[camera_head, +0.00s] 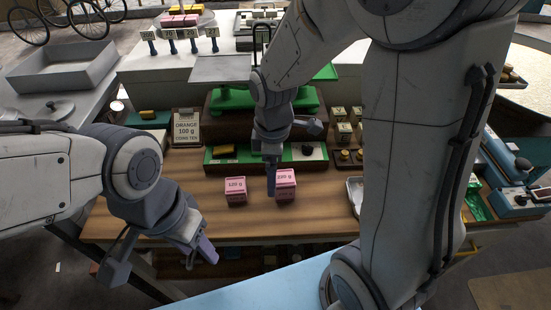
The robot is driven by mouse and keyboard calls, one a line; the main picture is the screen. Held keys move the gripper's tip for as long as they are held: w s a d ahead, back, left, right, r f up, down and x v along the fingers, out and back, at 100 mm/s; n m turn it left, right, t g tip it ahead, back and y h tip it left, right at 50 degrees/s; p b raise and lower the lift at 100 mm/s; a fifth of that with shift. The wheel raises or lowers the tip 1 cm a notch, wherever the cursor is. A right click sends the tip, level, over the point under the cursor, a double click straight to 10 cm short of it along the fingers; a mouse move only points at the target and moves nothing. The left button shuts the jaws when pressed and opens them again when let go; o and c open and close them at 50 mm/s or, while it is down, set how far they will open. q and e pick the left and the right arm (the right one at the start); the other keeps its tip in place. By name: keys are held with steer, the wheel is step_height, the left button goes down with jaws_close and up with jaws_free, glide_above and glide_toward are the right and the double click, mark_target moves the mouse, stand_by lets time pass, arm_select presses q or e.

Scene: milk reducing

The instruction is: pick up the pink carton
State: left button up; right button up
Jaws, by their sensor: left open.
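Two small pink cartons stand on the wooden counter (150,215). The left pink carton (235,191) has a label that seems to read 120 g. The right pink carton (287,187) has a label that is harder to read. My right gripper (294,160) reaches down from above, its fingers spread and nothing between them. One finger overlaps the left edge of the right carton in the picture; I cannot tell if they touch. My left gripper (160,264) is open and empty, in front of the counter's near left edge, away from both cartons.
Behind the cartons is a green-topped tray (312,153) with small items. A metal dish (355,190) lies right of the cartons. My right arm hides much of the right side. The left counter is mostly clear.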

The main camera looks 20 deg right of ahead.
mark_target(284, 177)
steer(key=w+d, duration=0.1)
steer(key=w+d+n+p, duration=0.1)
steer(key=d, duration=0.1)
steer(key=shift+w+d, duration=0.1)
steer(key=shift+d, duration=0.05)
steer(key=shift+n, duration=0.3)
step_height(284, 177, down, 5)
steer(key=shift+w+d+r, duration=0.15)
steer(key=f+p, duration=0.1)
steer(key=f, duration=0.4)
steer(key=shift+d+p, duration=0.2)
steer(key=shift+p, duration=0.1)
steer(key=shift+f, duration=0.45)
arm_select(q)
step_height(284, 177, up, 4)
steer(key=shift+f, duration=0.1)
arm_select(e)
jaws_close()
steer(key=shift+r, duration=0.1)
